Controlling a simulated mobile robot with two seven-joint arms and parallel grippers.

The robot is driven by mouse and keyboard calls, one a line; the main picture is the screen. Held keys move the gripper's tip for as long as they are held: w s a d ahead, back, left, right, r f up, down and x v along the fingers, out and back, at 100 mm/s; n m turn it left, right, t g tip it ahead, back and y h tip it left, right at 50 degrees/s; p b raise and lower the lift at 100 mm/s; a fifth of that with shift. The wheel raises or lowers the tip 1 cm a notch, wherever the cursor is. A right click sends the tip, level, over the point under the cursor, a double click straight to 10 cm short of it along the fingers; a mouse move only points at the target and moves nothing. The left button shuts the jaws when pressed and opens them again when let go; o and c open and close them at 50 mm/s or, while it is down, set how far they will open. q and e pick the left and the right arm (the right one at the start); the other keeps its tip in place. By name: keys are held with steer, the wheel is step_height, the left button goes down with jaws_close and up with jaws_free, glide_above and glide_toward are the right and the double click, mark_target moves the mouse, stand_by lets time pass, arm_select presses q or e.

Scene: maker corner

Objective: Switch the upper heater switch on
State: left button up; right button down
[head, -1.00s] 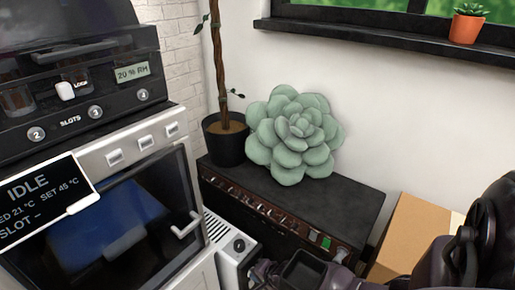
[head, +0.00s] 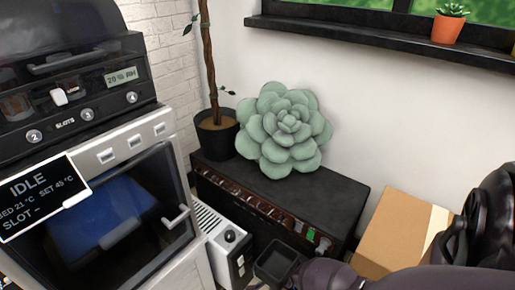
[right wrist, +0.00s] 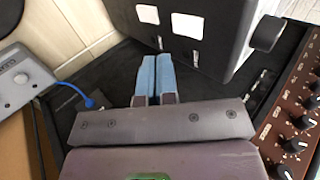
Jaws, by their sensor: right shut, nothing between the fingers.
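The heater (head: 210,222) is a white box with a slatted top and a black knob (head: 230,236), standing on the floor between the oven-like machine and the black amplifier. In the right wrist view, the heater's dark panel (right wrist: 225,35) carries two white rectangles (right wrist: 187,26), each with a small light switch-like piece near it. The black knob is at the right there. I cannot tell the switch positions. My right gripper (right wrist: 155,62) is shut and empty, its blue fingertips in front of the panel; contact is unclear. My left gripper is out of view.
The amplifier (head: 300,195) with a row of knobs stands close beside the heater and bears a large succulent (head: 284,130) and a potted plant (head: 217,135). A cardboard box (head: 395,235) is at the right. The machine (head: 120,215) stands at the left. A grey device (right wrist: 20,82) with a blue-ended cable is at the left in the wrist view.

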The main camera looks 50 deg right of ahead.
arm_select(q)
steer(key=p, duration=0.1)
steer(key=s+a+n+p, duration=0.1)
steer(key=p, duration=0.1)
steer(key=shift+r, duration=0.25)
arm_select(e)
steer(key=v, duration=0.7)
steer(key=shift+s+r, duration=0.1)
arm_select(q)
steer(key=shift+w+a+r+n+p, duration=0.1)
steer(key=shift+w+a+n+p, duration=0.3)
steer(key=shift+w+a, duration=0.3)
arm_select(e)
steer(key=shift+s+f, duration=0.1)
steer(key=shift+f, duration=0.5)
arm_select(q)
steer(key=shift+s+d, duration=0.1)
